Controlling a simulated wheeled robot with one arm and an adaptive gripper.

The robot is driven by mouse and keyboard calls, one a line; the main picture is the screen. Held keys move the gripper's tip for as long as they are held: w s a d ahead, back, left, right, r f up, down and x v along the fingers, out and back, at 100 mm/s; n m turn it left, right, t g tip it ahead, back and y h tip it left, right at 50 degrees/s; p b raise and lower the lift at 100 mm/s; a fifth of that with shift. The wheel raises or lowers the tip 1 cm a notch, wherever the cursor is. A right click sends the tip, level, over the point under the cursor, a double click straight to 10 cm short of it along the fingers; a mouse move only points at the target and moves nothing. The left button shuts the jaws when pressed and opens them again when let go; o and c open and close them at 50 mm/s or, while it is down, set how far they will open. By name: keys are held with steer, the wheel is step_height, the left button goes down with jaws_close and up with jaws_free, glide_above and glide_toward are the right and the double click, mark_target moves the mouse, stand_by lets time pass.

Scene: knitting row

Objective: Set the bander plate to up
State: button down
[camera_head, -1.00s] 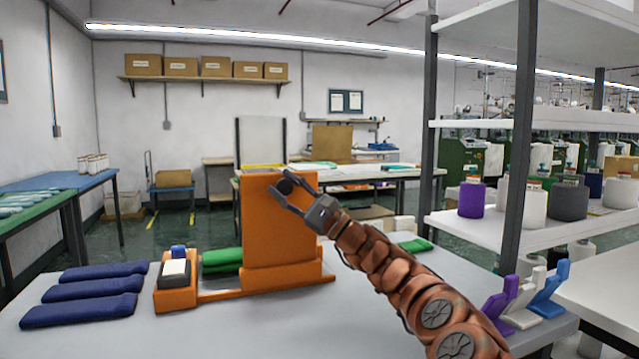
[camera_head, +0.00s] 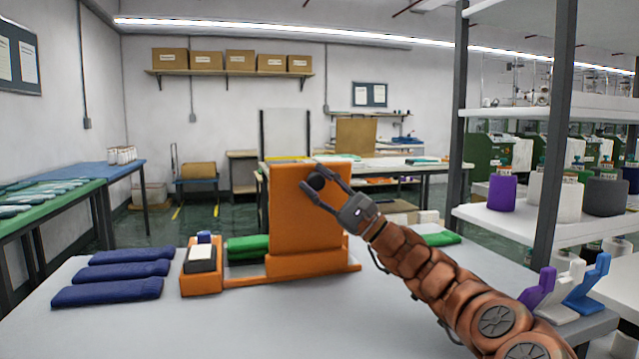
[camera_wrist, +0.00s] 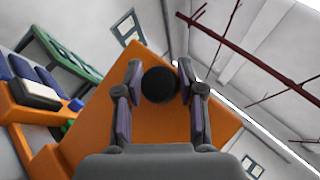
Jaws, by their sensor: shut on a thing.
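The bander (camera_head: 305,225) is an orange machine on the grey table, with a tall upright orange plate over a low orange base. A round black knob (camera_head: 317,181) sits on the upper part of its face. My gripper (camera_head: 320,184) is at this knob, its two fingers on either side of it. In the wrist view the black knob (camera_wrist: 160,85) lies between the two fingertips (camera_wrist: 160,80), with the orange plate (camera_wrist: 85,130) behind. My gripper is shut on the knob. Green folded fabric (camera_head: 247,246) lies beside the plate, partly hidden behind the base.
Several navy folded pieces (camera_head: 107,291) lie at the table's left. An orange block with a white pad (camera_head: 202,259) stands at the base's left end. Purple, white and blue stands (camera_head: 588,284) are at the right edge, near a shelf post (camera_head: 553,150).

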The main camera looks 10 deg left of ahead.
steer(key=c, duration=0.7)
jaws_free()
steer(key=shift+s+a+f, duration=0.1)
steer(key=shift+a+f, duration=0.05)
steer(key=shift+f, duration=0.2)
steer(key=shift+r, duration=0.1)
step_height(320, 180, up, 9)
steer(key=shift+f, duration=0.1)
steer(key=shift+r, duration=0.6)
